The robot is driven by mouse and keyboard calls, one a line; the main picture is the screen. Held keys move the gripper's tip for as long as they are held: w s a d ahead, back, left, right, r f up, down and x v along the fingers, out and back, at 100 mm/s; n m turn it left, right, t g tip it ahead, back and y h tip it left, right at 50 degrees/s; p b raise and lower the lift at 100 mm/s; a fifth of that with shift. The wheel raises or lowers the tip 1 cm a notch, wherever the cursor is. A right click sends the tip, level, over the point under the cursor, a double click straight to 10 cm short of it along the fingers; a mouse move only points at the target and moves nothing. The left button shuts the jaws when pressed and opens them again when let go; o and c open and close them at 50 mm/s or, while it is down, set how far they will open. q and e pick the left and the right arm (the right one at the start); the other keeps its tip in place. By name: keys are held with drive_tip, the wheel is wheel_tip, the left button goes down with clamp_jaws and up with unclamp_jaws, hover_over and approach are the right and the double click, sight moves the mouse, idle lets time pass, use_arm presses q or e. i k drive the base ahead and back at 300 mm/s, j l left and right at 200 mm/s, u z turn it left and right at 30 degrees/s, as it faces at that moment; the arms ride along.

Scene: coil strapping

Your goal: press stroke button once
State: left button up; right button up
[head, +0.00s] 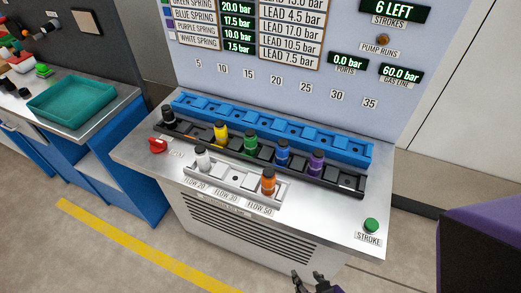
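The stroke button (371,225) is a round green knob at the right front corner of the steel bench top. A label reading STROKE (368,239) lies just in front of it. My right gripper (310,282) shows at the bottom edge, in front of the bench and left of the button, apart from it. It is dark and mostly cut off by the frame, so its opening is unclear. My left gripper is not in view. The display at the top reads 6 LEFT above STROKES (393,8).
A blue rail (270,125), a black rack (350,183) with coloured cartridges and a grey rack (232,180) stand on the bench. A red knob (157,146) is at its left. The top around the button is clear. A teal tray (70,103) sits on the left bench.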

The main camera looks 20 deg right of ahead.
sight(372, 225)
drive_tip(key=l+z, duration=0.2)
drive_tip(key=z, duration=0.2)
drive_tip(key=l+z, duration=0.25)
drive_tip(key=z, duration=0.2)
drive_tip(key=l+z, duration=0.2)
drive_tip(key=z, duration=0.2)
